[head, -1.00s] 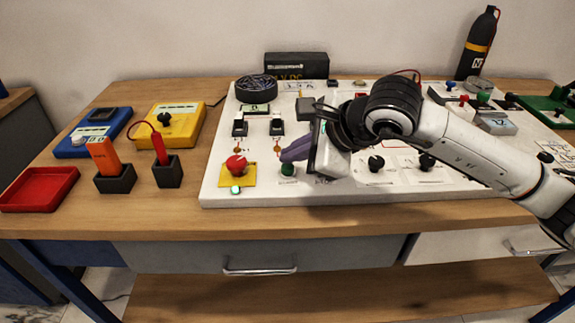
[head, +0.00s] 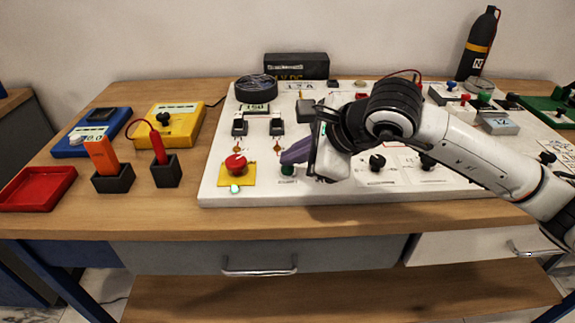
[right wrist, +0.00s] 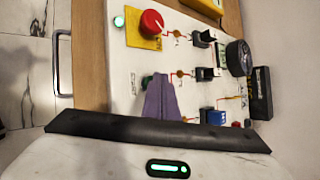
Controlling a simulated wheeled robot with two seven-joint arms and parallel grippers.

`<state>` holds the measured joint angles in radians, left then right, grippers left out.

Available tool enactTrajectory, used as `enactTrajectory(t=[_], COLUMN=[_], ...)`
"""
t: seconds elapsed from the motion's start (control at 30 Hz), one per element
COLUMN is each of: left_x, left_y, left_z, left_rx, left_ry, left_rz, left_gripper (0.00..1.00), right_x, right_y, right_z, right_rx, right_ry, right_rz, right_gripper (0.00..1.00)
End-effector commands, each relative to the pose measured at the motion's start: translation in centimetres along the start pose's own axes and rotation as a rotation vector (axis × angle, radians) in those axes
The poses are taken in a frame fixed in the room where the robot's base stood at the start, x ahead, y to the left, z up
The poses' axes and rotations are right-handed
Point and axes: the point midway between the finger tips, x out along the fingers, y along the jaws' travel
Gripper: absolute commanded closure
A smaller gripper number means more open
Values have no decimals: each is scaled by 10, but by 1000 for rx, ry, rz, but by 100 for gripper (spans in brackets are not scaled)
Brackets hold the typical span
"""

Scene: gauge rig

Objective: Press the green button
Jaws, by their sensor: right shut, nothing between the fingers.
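The green button (head: 287,170) is a small dark-green cap near the front edge of the white panel, right of the red mushroom button. My right gripper (head: 283,159) has purple fingers, shut and empty, reaching down and left with their tips at the green button's upper side. In the right wrist view the fingers (right wrist: 157,80) cover part of the green button (right wrist: 146,82). I cannot tell whether they touch it or whether it is pressed down. My left gripper is not in view.
A red mushroom button (head: 236,163) on a yellow plate stands left of the green one, with a lit lamp (head: 235,188) before it. Switches (head: 277,127) and a round black gauge (head: 256,88) lie behind. Black knobs (head: 377,162) stand right. Orange and red probes sit in holders left.

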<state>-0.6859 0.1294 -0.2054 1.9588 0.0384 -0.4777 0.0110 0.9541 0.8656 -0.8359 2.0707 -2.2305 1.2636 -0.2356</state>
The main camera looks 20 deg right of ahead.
Motion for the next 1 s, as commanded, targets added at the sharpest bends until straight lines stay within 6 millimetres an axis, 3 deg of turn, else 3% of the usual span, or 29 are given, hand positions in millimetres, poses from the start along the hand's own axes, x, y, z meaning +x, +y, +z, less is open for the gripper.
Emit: enactTrajectory(t=[0.43,1.0], left_x=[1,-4], left_y=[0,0], left_z=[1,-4], left_rx=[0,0], left_ry=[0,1], left_rz=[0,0], left_gripper=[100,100], right_x=[1,-12], right_y=[1,-8], right_z=[-1,8], right_rx=[0,0], right_ry=[2,1], right_rz=[3,1], right_gripper=[100,100])
